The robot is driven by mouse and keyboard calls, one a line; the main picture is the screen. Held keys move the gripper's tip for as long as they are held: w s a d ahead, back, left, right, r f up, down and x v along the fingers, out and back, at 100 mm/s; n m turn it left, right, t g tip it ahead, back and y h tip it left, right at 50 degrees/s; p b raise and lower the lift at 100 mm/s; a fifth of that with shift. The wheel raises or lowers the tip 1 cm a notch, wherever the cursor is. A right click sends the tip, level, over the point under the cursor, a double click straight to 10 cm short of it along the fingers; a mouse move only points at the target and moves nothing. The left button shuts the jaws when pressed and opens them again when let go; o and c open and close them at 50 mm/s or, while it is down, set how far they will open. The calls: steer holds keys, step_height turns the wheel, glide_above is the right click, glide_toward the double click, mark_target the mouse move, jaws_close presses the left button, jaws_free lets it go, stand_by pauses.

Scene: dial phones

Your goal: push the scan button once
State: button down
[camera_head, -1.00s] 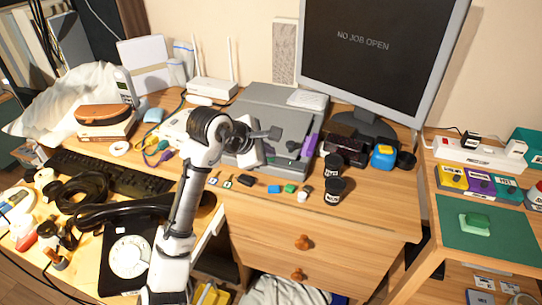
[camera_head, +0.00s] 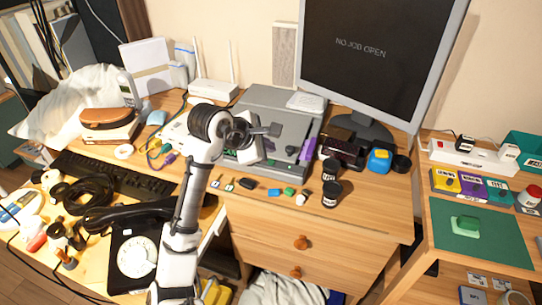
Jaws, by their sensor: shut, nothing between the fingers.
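A grey flatbed scanner (camera_head: 262,97) sits on the desk below the monitor, in the middle of the view. My arm reaches up from the bottom and bends over the scanner's left front part. My gripper (camera_head: 274,130) is dark grey, looks shut and empty, and lies over the scanner's top as seen from here. I cannot tell whether it touches the scanner. No scan button can be made out; my wrist and hand cover part of the scanner's front. The monitor (camera_head: 390,60) reads "NO JOB OPEN".
Black cups (camera_head: 331,194), small coloured blocks (camera_head: 274,192) and a purple item (camera_head: 307,149) lie around the scanner's front and right. A rotary phone (camera_head: 137,255) and a keyboard (camera_head: 110,172) are at left. A side table with a green mat (camera_head: 495,247) stands at right.

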mark_target(268, 165)
steer(key=shift+r+p, duration=1.65)
steer(key=shift+r, duration=0.05)
steer(key=shift+f, duration=0.1)
